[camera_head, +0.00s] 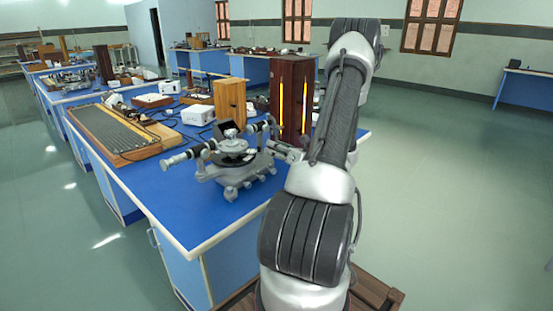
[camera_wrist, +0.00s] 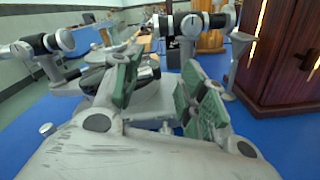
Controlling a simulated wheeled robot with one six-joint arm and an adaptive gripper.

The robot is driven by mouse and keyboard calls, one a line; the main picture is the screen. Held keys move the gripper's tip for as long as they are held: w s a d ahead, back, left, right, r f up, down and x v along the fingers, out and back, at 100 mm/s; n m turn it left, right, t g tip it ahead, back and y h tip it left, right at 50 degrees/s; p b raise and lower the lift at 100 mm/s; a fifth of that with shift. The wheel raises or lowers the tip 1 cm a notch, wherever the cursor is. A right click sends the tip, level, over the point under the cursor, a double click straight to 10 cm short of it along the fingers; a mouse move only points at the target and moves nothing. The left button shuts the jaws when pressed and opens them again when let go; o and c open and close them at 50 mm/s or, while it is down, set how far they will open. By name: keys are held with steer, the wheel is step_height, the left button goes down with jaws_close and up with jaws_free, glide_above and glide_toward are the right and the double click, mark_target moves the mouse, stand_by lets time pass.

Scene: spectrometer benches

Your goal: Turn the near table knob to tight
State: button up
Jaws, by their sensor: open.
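The grey spectrometer (camera_head: 233,160) stands near the front corner of the blue bench, with its round table in the middle and black tubes to either side. My gripper (camera_wrist: 163,68) is open, its green-padded fingers apart and pointing at the spectrometer. In the head view my arm hides most of the gripper, which is at the spectrometer's right side. In the wrist view the spectrometer's round table (camera_wrist: 92,78) shows partly behind the left finger. A small pale knob (camera_wrist: 165,128) shows low between the finger bases. I cannot tell which knob is the near table knob, or its setting.
A dark wooden cabinet (camera_head: 291,88) with glowing slits stands close behind my gripper; it fills the right of the wrist view (camera_wrist: 285,55). The bench's front-left strip is clear.

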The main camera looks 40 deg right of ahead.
steer(key=n, duration=0.6)
glide_toward(275, 171)
steer(key=w, duration=0.6)
steer(key=w+a, duration=0.1)
steer(key=w, duration=0.2)
jaws_close()
